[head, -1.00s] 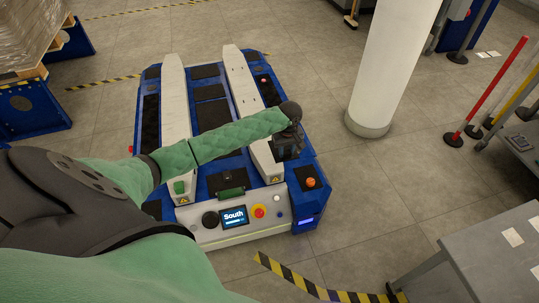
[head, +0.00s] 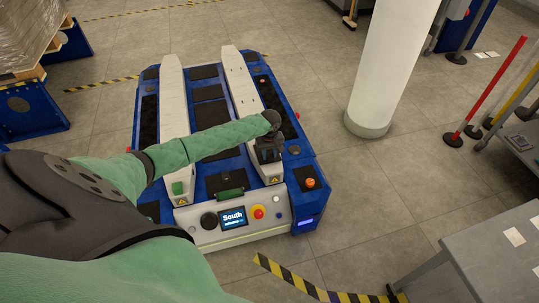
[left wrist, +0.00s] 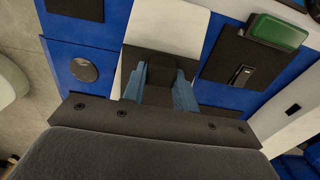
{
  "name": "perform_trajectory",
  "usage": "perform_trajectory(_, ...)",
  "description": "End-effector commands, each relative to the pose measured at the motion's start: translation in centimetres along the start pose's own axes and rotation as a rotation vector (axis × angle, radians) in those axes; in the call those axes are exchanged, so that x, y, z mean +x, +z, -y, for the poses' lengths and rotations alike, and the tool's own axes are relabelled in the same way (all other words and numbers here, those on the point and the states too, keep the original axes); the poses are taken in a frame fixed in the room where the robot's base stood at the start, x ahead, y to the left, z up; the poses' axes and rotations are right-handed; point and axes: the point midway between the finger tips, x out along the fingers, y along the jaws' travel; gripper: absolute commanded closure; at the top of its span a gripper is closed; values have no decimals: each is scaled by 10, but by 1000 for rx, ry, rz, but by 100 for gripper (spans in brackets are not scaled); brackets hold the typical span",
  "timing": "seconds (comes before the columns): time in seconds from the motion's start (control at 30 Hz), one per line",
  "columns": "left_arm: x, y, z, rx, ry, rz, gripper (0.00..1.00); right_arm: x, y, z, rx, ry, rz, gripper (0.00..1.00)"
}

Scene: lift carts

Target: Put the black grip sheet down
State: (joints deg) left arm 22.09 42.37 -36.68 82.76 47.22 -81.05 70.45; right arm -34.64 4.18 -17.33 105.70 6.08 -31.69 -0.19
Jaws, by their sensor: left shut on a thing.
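My left gripper (head: 268,156) points down over the right-hand white rail of the blue lift cart (head: 215,190), near the cart's front end. In the left wrist view its two bluish fingers (left wrist: 157,92) are shut on a small dark piece, which I take to be the black grip sheet (left wrist: 160,70). The piece shows against the white rail (left wrist: 143,30). I cannot tell whether it touches the rail. In the head view the hand mostly hides it. My right gripper is not in view.
Other black pads (head: 210,93) lie on the cart's deck between the rails. A white pillar (head: 395,65) stands right of the cart; a grey table (head: 495,255) is at lower right.

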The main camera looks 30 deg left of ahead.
Motion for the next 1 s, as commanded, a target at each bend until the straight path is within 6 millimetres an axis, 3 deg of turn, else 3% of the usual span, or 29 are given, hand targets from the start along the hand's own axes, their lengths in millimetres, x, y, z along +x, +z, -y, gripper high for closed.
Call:
perform_trajectory(0.37, 3, 0, 0, 0, 1, 0, 95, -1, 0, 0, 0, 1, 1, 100)
perform_trajectory(0.4, 4, 0, 0, 0, 1, -1, 69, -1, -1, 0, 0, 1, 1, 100)
perform_trajectory(0.5, 5, 0, 0, 0, 1, -1, 50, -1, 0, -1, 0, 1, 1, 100)
perform_trajectory(0.87, 3, 0, 0, 0, 1, -1, 50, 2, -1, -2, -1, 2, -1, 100)
perform_trajectory(1.0, -14, -1, 0, -1, 3, -1, 50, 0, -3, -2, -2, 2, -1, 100)
